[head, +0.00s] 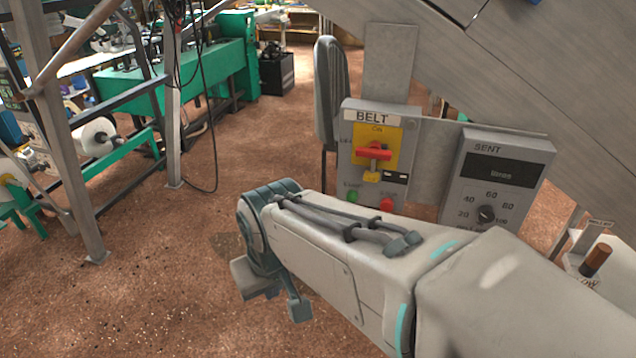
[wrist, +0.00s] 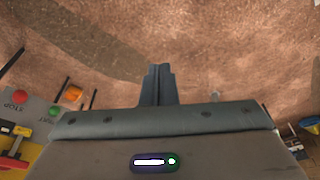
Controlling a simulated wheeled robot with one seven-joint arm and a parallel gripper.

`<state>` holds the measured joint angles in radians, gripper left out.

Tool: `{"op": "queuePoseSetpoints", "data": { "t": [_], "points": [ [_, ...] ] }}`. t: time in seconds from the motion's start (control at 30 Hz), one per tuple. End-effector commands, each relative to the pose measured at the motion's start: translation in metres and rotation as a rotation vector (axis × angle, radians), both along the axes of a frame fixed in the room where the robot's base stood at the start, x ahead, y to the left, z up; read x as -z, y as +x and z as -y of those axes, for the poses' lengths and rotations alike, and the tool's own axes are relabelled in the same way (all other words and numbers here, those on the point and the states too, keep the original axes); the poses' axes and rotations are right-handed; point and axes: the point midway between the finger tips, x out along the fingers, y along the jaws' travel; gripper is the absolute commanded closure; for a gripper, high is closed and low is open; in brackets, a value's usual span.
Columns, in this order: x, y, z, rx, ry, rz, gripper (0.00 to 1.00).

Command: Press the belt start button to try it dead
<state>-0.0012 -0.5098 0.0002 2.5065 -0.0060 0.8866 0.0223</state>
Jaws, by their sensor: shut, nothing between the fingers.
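The grey belt box (head: 345,150) carries a "BELT" label. The green start button (head: 352,196) is at its lower left, and the red stop button (head: 387,204) is at its lower right. Above them a red switch handle (head: 374,152) sits on a yellow plate (head: 364,133). In the wrist view the green button (wrist: 54,111) and red button (wrist: 20,96) are at the left edge. My gripper (wrist: 155,85) is shut and empty, over bare floor and apart from the buttons. In the head view my arm passes in front of the box's lower part.
A yellow lock-like piece (head: 371,177) hangs below the switch handle. The "SENT" box (head: 480,165) with a dial stands to the right. A chair (head: 331,85) is behind the belt box. A metal frame post (head: 60,130) stands left. Brown floor (head: 150,270) is open at left.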

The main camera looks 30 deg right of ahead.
Motion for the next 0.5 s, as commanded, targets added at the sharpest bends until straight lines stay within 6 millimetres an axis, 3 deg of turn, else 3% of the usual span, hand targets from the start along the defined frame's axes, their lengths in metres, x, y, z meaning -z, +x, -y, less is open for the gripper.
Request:
{"op": "queuePoseSetpoints", "data": {
  "t": [0.17,0.5],
  "points": [
    [0.012,0.029,0.028,0.161,-0.024,0.056,1.0],
    [0.071,0.126,0.137,0.722,0.071,0.37,1.0]
  ]
}}
